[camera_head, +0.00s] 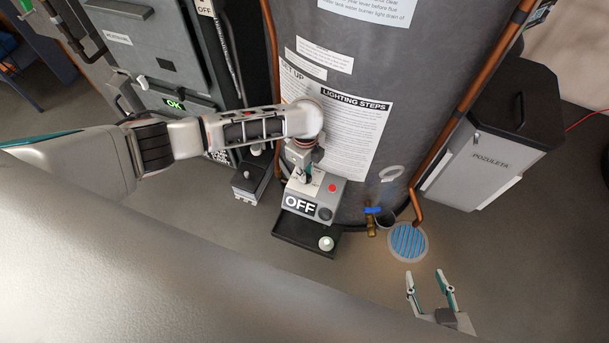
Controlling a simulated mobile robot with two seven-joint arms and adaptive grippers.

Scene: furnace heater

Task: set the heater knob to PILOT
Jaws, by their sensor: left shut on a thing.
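The heater's control box (299,190) is grey and sits low on the front of the tank (420,60). It has a large OFF label (299,204), a red button (332,188) and a dark round part on its front. My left gripper (304,177) points down onto the top of the box and is shut on the knob there. The gripper hides most of the knob, so its pointer cannot be read. My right gripper (428,282) is open and empty, away from the heater at the lower right.
A black tray (290,235) with a pale round knob-like part (326,243) is below the box. A blue-handled valve (372,211), copper pipe (460,105) and floor drain (408,242) are to the right. A bin (485,160) stands further right. A small grey box (251,180) is left.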

